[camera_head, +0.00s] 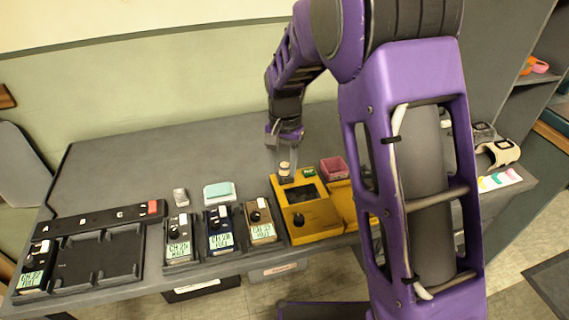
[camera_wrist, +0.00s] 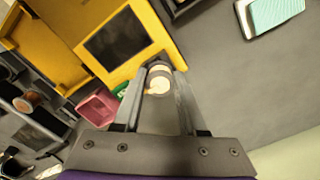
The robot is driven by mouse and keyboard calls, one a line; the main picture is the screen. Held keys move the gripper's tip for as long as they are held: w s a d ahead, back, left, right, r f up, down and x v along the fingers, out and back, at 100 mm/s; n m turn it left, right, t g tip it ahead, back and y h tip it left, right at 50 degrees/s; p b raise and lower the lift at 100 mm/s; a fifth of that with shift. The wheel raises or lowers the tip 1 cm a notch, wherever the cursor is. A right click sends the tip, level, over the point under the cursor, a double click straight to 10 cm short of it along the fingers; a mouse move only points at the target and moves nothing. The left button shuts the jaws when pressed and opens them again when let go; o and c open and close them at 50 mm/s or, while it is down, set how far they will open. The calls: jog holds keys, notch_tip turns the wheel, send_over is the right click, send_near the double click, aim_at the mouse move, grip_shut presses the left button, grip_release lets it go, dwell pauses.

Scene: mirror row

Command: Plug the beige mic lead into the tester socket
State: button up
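The yellow tester (camera_head: 318,226), with a dark screen and a black knob, stands on the grey bench. In the wrist view its yellow casing (camera_wrist: 158,30) is at the upper left. My gripper (camera_head: 286,163) is at the tester's back left corner, pointing down. In the wrist view the two fingers of my gripper (camera_wrist: 158,82) are closed on the sides of the beige mic lead's plug (camera_wrist: 158,79). The plug also shows in the head view (camera_head: 285,169), over the tester's back left corner. The socket is hidden under it, and I cannot tell how deep the plug sits.
A pink box (camera_head: 333,168) and a small green part (camera_head: 308,173) are beside the tester's back. Several labelled packs (camera_head: 220,232) stand to its left, with a teal-topped block (camera_head: 219,193) behind them. A black rack (camera_head: 100,257) lies at the far left. The bench's back is clear.

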jog(key=o, duration=0.5)
jog(key=shift+r, duration=0.15)
notch_tip(320, 180, up, 17)
jog(key=p, duration=0.3)
jog(key=shift+r, duration=0.1)
